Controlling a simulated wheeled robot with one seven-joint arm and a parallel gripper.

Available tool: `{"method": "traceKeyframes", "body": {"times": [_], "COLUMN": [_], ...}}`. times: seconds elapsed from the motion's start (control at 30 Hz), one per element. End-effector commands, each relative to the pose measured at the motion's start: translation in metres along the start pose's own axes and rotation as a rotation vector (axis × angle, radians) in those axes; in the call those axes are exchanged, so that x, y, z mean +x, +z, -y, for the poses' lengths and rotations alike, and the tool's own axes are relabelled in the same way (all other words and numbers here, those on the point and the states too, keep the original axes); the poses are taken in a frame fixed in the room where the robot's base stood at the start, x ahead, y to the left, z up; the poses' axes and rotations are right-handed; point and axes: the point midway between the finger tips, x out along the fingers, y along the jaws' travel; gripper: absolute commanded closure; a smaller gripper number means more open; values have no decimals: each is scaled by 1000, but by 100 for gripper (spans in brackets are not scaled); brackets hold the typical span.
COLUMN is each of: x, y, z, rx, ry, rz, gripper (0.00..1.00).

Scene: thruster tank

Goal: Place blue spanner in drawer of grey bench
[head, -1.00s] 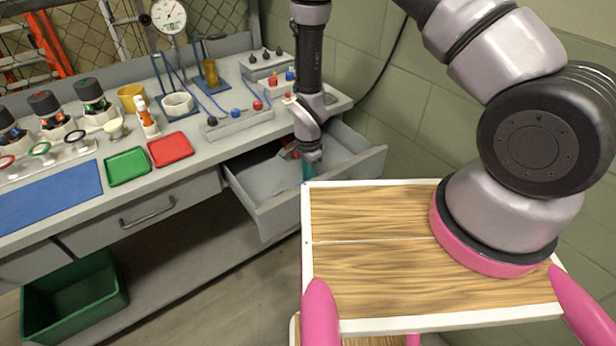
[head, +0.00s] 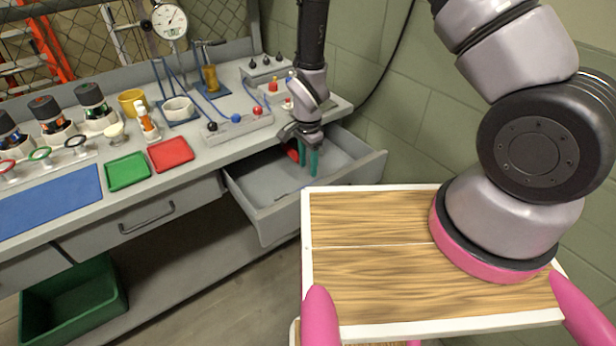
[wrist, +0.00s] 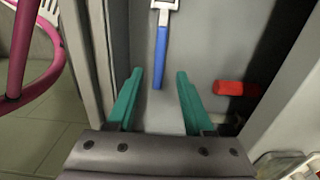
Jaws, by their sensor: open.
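The blue spanner (wrist: 161,52) lies on the floor of the open drawer (head: 284,220) of the grey bench (head: 215,148). Its blue handle points towards my gripper in the wrist view, and its silver head is cut off by the top edge. My gripper (head: 308,160) is over the drawer with its green fingers pointing down. In the wrist view my gripper (wrist: 158,95) is open and empty, its fingers apart on either side of the handle's end line. The fingers do not touch the spanner.
A red object (wrist: 235,88) lies in the drawer, right of the fingers in the wrist view. Drawer walls stand close on both sides. The bench top holds a red tray (head: 170,153), a green tray (head: 127,171) and a blue mat (head: 50,200). A green bin (head: 75,300) stands below.

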Motion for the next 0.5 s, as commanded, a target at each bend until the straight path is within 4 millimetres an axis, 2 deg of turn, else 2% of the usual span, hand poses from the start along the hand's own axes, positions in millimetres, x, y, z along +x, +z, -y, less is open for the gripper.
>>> {"method": "traceKeyframes", "body": {"times": [0.03,0.2,0.33,0.5], "x": [-11,-36,-44,-46], "y": [0,0,0,0], "z": [1,0,0,0], "rx": [-1,-2,-1,-1], "ry": [-4,-2,0,1], "rz": [0,0,1,1], "gripper": [48,48,48,48]}}
